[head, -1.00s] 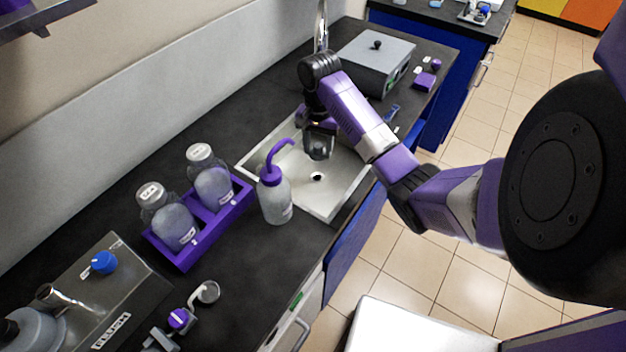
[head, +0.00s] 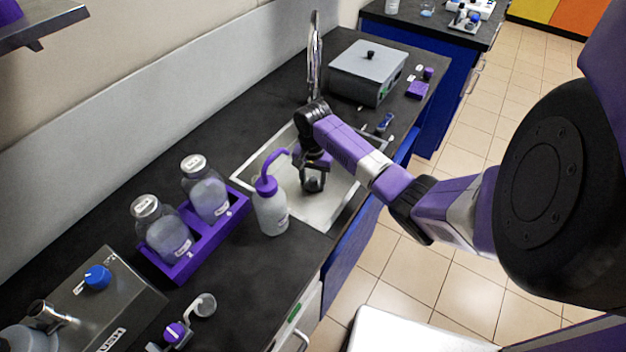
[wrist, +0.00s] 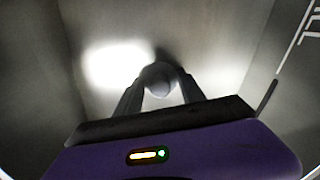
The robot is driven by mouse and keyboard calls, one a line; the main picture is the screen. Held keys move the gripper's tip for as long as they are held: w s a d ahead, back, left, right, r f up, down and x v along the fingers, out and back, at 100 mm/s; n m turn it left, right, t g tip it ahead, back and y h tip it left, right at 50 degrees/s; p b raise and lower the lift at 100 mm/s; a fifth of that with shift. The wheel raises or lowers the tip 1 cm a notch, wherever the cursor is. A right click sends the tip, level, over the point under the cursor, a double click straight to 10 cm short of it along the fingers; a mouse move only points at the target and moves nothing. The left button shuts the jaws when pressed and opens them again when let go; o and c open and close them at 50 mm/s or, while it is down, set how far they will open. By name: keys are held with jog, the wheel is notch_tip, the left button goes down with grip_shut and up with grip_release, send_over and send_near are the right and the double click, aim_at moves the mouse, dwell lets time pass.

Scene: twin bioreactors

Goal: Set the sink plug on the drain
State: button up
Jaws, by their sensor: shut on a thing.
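My gripper (head: 313,185) is down inside the sink basin (head: 337,203), low over its floor. In the wrist view my gripper (wrist: 160,88) is shut on a small round grey knob, the sink plug (wrist: 158,78). The plug shows dark between the fingertips in the head view (head: 312,186). The drain is hidden under the gripper and plug. I cannot tell whether the plug touches the drain.
A wash bottle (head: 270,210) with a purple spout stands at the sink's near left edge. A purple rack (head: 187,262) holds two bottles. The tap (head: 315,60) rises behind the sink, and a grey lidded box (head: 367,75) stands beyond it.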

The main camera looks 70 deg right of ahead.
aim_at(313, 179)
jog(key=o, duration=1.5)
jog(key=shift+f, duration=0.15)
notch_tip(313, 179, up, 12)
jog(key=shift+r, duration=0.2)
